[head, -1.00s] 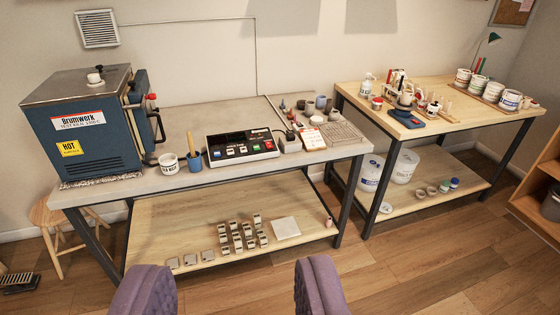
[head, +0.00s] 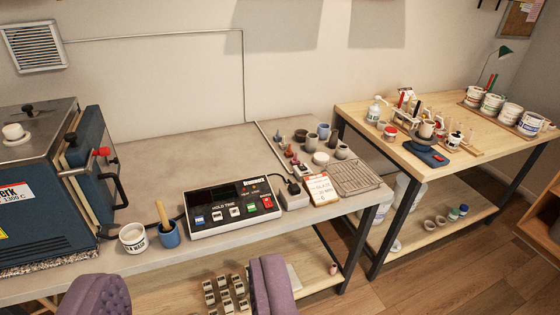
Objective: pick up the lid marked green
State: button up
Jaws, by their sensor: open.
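My gripper (head: 185,282) is open and empty, with its two purple padded fingers at the bottom edge, in front of the left table. I cannot tell for sure which thing is the lid marked green. Several white tubs with coloured marks stand in a row at the back right of that table, one with a greenish mark (head: 491,103). All of these are far from my gripper, and their marks are too small to read.
A kiln (head: 40,190) stands at the left of the grey-topped table (head: 150,180). A control box (head: 232,210), a white tub (head: 133,238) and a blue cup (head: 169,235) stand near its front edge. Small pots and a wire rack (head: 355,178) are at its right end.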

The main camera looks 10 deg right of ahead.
aim_at(492, 96)
jog(key=i+l+z, duration=0.1)
jog(key=i+z, duration=0.95)
jog(key=i+l, duration=0.25)
jog(key=i, duration=0.25)
jog(key=i+l+z, duration=0.1)
jog(key=i+l, duration=0.2)
jog(key=i, duration=0.15)
jog(key=i+l+u, duration=0.1)
jog(key=l, duration=0.3)
jog(key=i+l+u, duration=0.1)
jog(key=i+l, duration=0.15)
jog(key=l, duration=0.15)
jog(key=i+l+u, duration=0.1)
jog(key=l, duration=0.3)
jog(key=i+l+u, duration=0.1)
jog(key=l, duration=0.3)
jog(key=i+l+u, duration=0.1)
jog(key=l, duration=0.35)
jog(key=i, duration=0.1)
